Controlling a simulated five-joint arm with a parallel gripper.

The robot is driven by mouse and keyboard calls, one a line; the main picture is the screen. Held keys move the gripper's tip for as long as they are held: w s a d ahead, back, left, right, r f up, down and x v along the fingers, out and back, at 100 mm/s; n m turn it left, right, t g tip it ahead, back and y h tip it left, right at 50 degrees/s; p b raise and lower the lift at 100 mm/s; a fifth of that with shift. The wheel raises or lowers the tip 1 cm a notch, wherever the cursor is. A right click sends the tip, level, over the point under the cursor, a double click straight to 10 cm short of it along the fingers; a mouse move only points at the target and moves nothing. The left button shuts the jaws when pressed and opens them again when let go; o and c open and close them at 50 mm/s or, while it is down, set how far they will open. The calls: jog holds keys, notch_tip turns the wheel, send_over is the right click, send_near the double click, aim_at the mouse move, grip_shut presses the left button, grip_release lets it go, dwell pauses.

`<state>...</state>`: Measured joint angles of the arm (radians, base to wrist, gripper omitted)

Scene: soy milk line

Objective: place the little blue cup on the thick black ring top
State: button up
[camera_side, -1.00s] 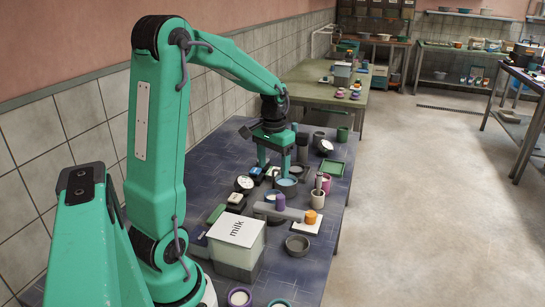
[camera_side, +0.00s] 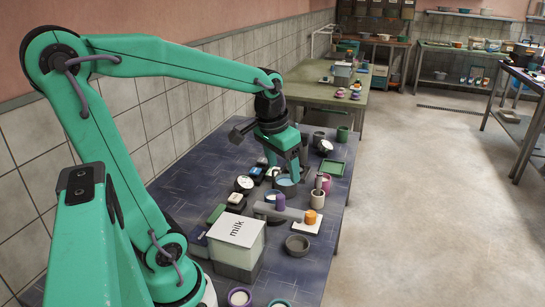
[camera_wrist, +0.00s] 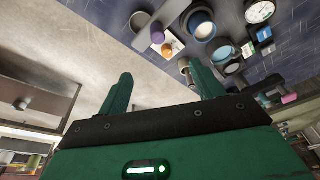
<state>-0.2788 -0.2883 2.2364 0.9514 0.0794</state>
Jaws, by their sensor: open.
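My gripper (camera_side: 283,170) is open over the middle of the dark blue tiled table, tilted, with nothing seen between its fingers. In the wrist view my gripper (camera_wrist: 160,67) also shows spread and empty. A round grey dish with a light blue inside (camera_side: 286,182) stands just below the fingers, partly hidden by them. I cannot tell which is the little blue cup. A thick dark ring-like dish (camera_side: 297,246) sits near the right edge; I cannot confirm it is the ring top.
A milk box (camera_side: 238,243) stands in front on the table. An orange cup (camera_side: 310,217) on a white square, a pale cup (camera_side: 317,198), a white dial (camera_side: 244,183) and a green tray (camera_side: 332,167) crowd the area.

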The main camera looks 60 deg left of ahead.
jog(key=s+d+r+m+t, duration=0.1)
jog(key=s+d+m+t, duration=0.1)
jog(key=s+d, duration=0.5)
jog(key=shift+d+r+t+h, duration=0.4)
jog(key=shift+d+t, duration=0.1)
jog(key=shift+d, duration=0.2)
